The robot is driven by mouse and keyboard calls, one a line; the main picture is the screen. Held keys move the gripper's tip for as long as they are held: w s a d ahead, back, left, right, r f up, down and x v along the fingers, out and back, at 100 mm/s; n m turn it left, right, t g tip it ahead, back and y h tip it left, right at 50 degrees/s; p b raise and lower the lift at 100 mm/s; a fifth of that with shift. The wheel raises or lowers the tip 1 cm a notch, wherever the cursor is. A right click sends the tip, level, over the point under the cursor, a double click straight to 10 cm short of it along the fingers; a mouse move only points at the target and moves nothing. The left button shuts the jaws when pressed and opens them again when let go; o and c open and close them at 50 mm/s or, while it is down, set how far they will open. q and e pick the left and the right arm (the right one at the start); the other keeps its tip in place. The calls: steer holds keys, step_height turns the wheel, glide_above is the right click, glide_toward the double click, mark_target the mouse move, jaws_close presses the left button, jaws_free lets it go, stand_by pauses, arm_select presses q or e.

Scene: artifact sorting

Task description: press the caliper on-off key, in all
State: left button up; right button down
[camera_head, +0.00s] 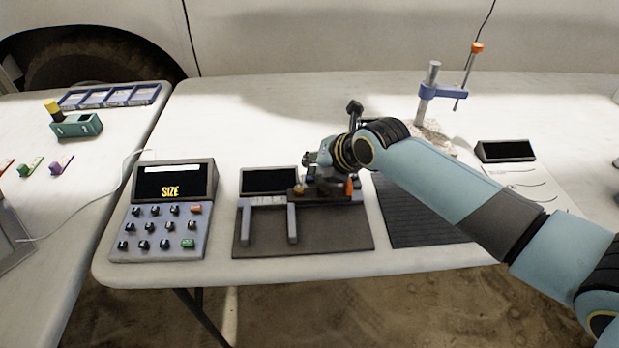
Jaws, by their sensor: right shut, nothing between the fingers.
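The caliper lies on a dark mat (330,238) near the table's front edge, its two grey jaws (292,222) pointing toward me. Its display (268,180) is dark and blank. Small coloured parts sit on the caliper's body, with an orange one (348,188) at the right; I cannot tell which is the on-off key. My right gripper (310,172) comes in from the right, shut and empty, just above the caliper body beside the display. The gripper and wrist hide part of the body, and whether the fingertips touch it is unclear. My left gripper is out of view.
A keypad unit (160,210) reading SIZE stands left of the mat. A ribbed dark mat (415,212) lies under my right arm. A stand with a blue clamp (440,91) and a small dark display (506,150) are at the right. Table behind the caliper is clear.

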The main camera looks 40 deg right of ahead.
steer(key=shift+f+b, duration=0.3)
steer(key=shift+f, duration=0.15)
stand_by(0.6)
steer(key=shift+r, duration=0.15)
steer(key=shift+r+p, duration=0.65)
steer(key=shift+p, duration=0.05)
step_height(320, 180, up, 5)
steer(key=p, duration=0.4)
stand_by(0.4)
stand_by(0.6)
